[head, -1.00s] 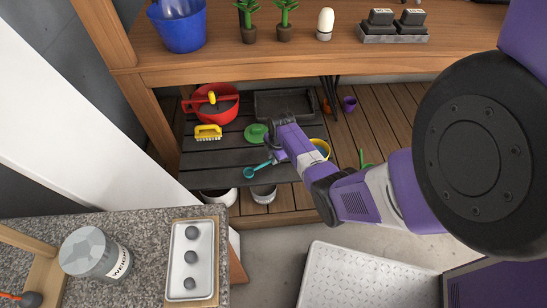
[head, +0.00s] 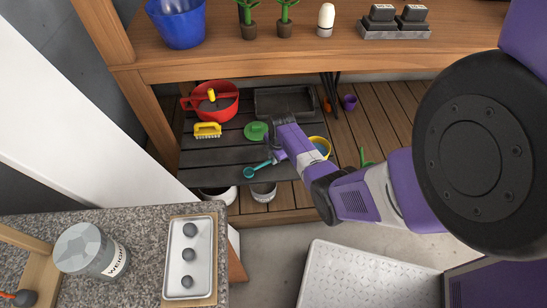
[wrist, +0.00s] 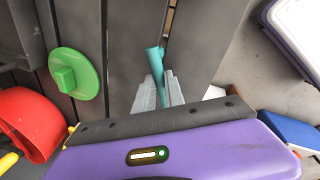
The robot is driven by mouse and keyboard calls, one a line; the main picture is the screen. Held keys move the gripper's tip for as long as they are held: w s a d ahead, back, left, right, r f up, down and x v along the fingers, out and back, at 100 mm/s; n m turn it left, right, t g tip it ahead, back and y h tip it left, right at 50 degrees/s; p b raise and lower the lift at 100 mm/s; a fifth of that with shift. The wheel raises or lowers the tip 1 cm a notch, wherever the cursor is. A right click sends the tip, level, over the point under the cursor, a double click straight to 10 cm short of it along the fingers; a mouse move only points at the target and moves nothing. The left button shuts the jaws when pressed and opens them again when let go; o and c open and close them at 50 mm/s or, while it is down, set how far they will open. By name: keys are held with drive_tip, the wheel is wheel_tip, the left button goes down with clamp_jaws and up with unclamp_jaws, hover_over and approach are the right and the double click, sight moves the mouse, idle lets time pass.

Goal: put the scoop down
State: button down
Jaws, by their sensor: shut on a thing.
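The teal scoop (head: 250,172) is at the front of the dark slatted lower shelf (head: 215,160) in the head view, its cup pointing left and its handle running right toward my gripper (head: 271,152). In the wrist view a teal part of the scoop (wrist: 156,60) stands between the two grey fingers of my gripper (wrist: 158,92), which is shut on it. The scoop is low over or on the slats; I cannot tell whether it touches them. My arm hides the handle's end in the head view.
On the shelf are a red pan (head: 222,109), a yellow brush (head: 207,130), a green disc-shaped thing (head: 255,131), a black tray (head: 267,106) and a yellow-and-blue bowl (head: 321,142). A wooden upper shelf (head: 290,62) overhangs them. Bare slats lie left of the scoop.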

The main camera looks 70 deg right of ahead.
drive_tip(key=shift+f, duration=0.25)
drive_tip(key=c, duration=1.3)
unclamp_jaws()
drive_tip(key=c, duration=0.4)
drive_tip(key=shift+c, duration=0.2)
drive_tip(key=shift+r, duration=0.1)
drive_tip(key=shift+s+a+r+p, duration=0.1)
drive_tip(key=shift+r+p, duration=0.55)
drive_tip(key=shift+r, duration=0.1)
